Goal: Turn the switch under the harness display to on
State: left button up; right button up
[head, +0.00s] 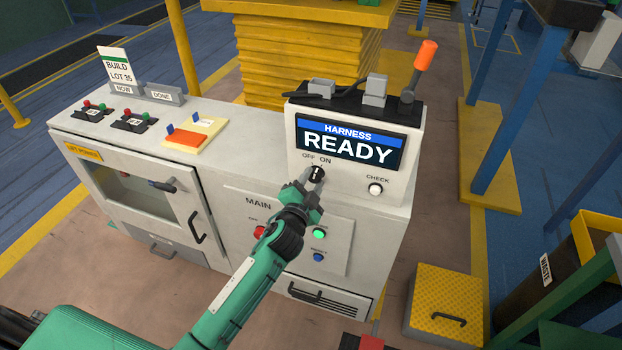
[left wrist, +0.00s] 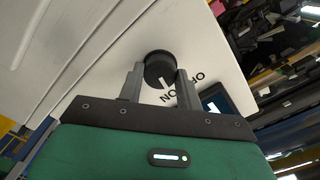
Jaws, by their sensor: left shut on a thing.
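The harness display (head: 348,143) is lit and reads "HARNESS READY" on its upright white panel. Below it is the black rotary switch (head: 317,173), with OFF and ON printed above it. In the left wrist view the round knob (left wrist: 157,66) sits between my fingers, and its white mark points toward the word ON. My left gripper (head: 314,181) is shut on the knob, one finger on each side. It also shows in the left wrist view (left wrist: 159,76). The fingers hide part of the knob in the head view. My right gripper is not in view.
A white CHECK button (head: 375,189) is to the right of the switch. The MAIN panel (head: 286,228) with red, green and blue buttons lies below, beside my left arm. An orange-handled lever (head: 424,57) stands behind the display. A yellow step (head: 447,300) is at right.

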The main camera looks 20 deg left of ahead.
pick_arm(q)
jog(key=shift+a+r+m, duration=0.1)
jog(key=shift+m, duration=0.3)
jog(key=shift+m+p, duration=0.35)
jog(key=shift+m, duration=0.45)
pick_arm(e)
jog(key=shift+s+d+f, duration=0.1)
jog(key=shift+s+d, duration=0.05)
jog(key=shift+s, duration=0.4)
pick_arm(q)
jog(key=o, duration=1)
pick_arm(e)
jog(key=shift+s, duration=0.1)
pick_arm(q)
jog(key=shift+s+f, duration=0.2)
jog(key=shift+s, duration=0.4)
jog(key=s, duration=0.4)
jog(key=s+b, duration=0.1)
jog(key=s, duration=0.7)
jog(key=shift+s+a+r+b, duration=0.1)
jog(key=shift+s+a+b, duration=0.2)
jog(key=shift+b, duration=0.05)
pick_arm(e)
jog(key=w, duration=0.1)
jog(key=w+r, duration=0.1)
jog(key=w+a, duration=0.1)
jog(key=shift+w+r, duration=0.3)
